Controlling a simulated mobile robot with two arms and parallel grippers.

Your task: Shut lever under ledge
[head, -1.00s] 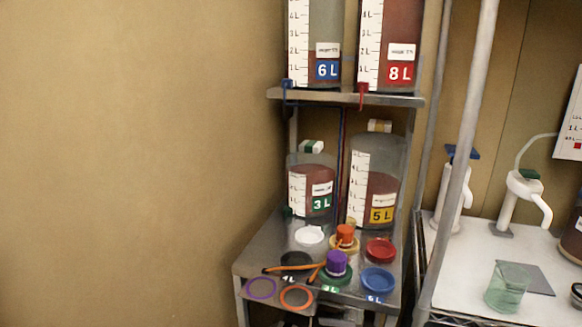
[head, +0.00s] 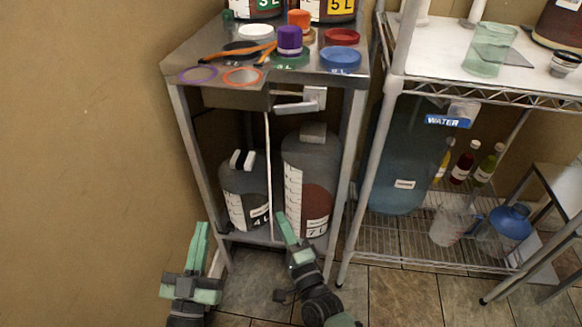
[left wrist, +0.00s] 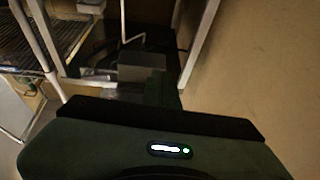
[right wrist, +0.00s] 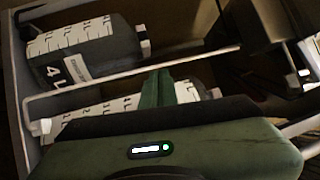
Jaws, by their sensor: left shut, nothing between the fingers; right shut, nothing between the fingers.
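A thin white tube (head: 268,165) hangs from beneath the ledge past two jugs. My left gripper (head: 204,226) is shut and empty, low at the stand's left front leg. My right gripper (head: 281,216) is shut and empty, in front of the lower jugs, well below the lever. Neither touches the lever.
A 4 L jug (head: 243,190) and a 7 L jug (head: 311,165) stand on the lower shelf. Lids and caps, including a blue lid (head: 341,58), lie on the upper shelf. A wire rack (head: 410,245) with a water container (head: 400,165) is at the right.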

